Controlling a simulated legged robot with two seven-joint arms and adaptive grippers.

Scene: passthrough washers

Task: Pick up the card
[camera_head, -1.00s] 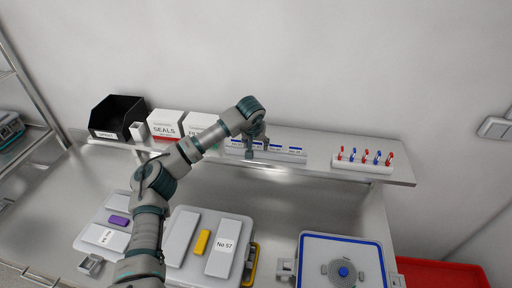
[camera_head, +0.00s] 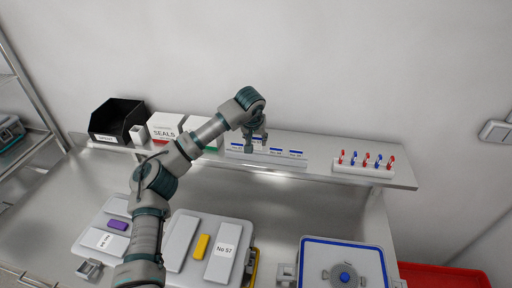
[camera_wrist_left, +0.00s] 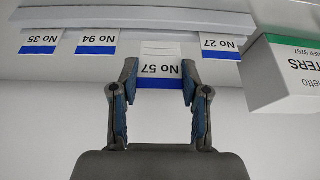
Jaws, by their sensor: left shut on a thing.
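A white card with a blue edge, marked No 57 (camera_wrist_left: 160,70), sits between the fingers of my left gripper (camera_wrist_left: 157,85) in the left wrist view, where the lettering appears upside down. The gripper is shut on this card. In the head view my left gripper (camera_head: 255,148) is over the card rack (camera_head: 304,162) on the shelf, and its fingers partly hide the held card. Other cards, No 94 (camera_wrist_left: 97,41), No 35 (camera_wrist_left: 40,41) and No 27 (camera_wrist_left: 214,45), stand in the rack. My right gripper is not in view.
White boxes (camera_head: 165,126) and a black bin (camera_head: 113,118) stand left on the shelf (camera_head: 322,146). A stand with red and blue pegs (camera_head: 362,168) is at right. Below are a grey case marked No 57 (camera_head: 225,250) and a blue-rimmed case (camera_head: 343,243).

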